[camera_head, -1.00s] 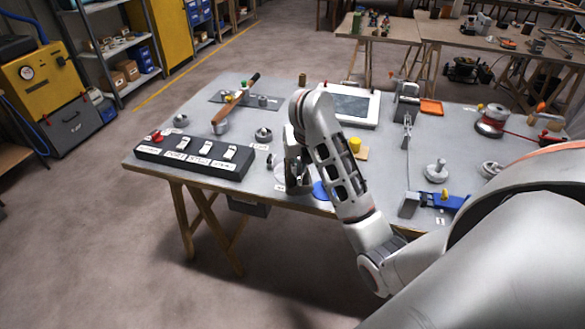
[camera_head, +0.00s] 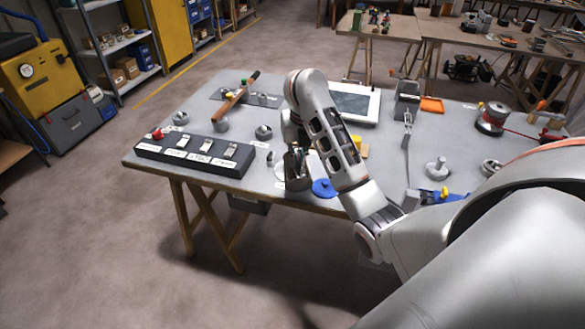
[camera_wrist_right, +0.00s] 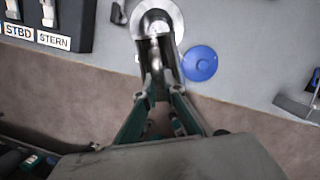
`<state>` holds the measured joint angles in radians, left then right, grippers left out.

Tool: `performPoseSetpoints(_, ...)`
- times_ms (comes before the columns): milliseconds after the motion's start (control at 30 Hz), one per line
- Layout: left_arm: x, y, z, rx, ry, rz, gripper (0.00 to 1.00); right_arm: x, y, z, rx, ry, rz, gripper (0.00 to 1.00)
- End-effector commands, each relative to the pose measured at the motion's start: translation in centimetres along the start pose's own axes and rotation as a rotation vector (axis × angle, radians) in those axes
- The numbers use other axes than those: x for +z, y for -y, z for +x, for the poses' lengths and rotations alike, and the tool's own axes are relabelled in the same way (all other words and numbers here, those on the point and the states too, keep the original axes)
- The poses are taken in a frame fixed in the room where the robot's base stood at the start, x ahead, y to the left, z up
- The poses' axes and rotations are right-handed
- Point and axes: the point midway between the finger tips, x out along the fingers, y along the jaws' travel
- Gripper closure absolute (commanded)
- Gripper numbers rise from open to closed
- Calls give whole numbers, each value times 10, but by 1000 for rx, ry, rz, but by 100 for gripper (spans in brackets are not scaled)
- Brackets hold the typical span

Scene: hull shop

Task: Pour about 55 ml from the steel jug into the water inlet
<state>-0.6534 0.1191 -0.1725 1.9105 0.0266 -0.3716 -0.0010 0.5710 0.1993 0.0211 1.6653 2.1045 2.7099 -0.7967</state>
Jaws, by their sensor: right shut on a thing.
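My right gripper (camera_wrist_right: 158,92) is shut on the steel jug (camera_wrist_right: 158,48), which shows as a shiny grey shape between and beyond the fingertips. In the head view the jug (camera_head: 297,172) is near the front edge of the grey table, below my bent right arm and partly hidden by it. A pale round disc (camera_head: 280,170) lies beside or under it; I cannot tell if they touch. I cannot tell which fitting is the water inlet. The water level in the jug cannot be seen. My left gripper is not in view.
A blue disc (camera_head: 324,188) lies right of the jug. A black switch box (camera_head: 195,156) with labels is to the left. Grey fittings (camera_head: 263,132) stand behind it. A white-framed panel (camera_head: 355,103) is at the back.

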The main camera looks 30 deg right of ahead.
Motion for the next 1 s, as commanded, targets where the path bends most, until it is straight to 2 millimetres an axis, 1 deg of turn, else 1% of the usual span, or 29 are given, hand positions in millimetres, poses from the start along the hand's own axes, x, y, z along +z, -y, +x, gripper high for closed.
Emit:
performPoseSetpoints(567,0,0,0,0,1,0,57,2,0,0,0,-7,1,100)
performPoseSetpoints(1000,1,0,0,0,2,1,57,9,1,2,1,-44,2,100)
